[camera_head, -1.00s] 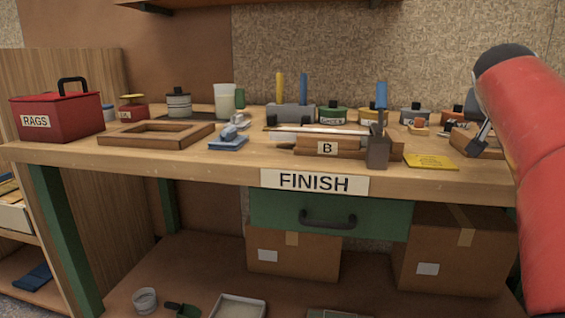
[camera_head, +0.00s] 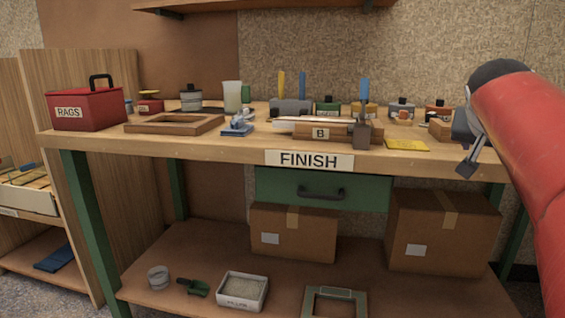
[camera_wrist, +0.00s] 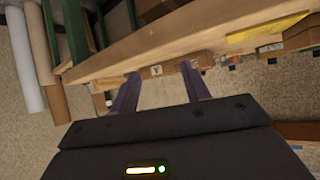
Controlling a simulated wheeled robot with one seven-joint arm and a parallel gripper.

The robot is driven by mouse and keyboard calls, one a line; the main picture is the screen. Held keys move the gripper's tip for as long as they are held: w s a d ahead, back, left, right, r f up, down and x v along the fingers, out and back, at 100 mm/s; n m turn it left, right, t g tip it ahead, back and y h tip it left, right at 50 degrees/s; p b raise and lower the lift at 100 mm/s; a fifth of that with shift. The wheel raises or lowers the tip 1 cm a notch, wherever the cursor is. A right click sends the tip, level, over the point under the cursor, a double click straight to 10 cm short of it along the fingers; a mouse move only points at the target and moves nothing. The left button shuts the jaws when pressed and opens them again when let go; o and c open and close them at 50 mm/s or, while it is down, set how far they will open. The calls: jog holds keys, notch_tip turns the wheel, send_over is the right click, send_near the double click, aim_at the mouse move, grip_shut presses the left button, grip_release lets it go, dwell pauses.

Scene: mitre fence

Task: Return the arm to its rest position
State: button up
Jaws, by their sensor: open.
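My red arm (camera_head: 520,125) comes in at the right of the head view, bent at a dark joint. My gripper (camera_head: 467,168) hangs in front of the right end of the bench, small and partly hidden by the arm. In the wrist view my gripper (camera_wrist: 163,90) shows two purple fingers spread apart with nothing between them. The bench edge (camera_wrist: 160,40) runs across beyond the fingertips, apart from them.
The FINISH bench (camera_head: 200,148) holds a red RAGS box (camera_head: 88,110), a wooden frame (camera_head: 174,124), a block marked B (camera_head: 320,134) and a yellow card (camera_head: 407,145). Cardboard boxes (camera_head: 442,232) stand on the lower shelf. Rolls (camera_wrist: 40,45) stand left in the wrist view.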

jog(key=s+a+f+n+g+y, duration=0.1)
jog(key=s+a+f+n+y, duration=0.2)
jog(key=s+a+f, duration=0.7)
jog(key=s+a+f+n+g+y+p, duration=0.1)
jog(key=s+a+f+n+y, duration=0.3)
jog(key=s+a+f, duration=0.6)
jog(key=a+f+n+g, duration=0.1)
jog(key=a+f, duration=0.2)
jog(key=f, duration=0.4)
jog(key=shift+s+a, duration=0.3)
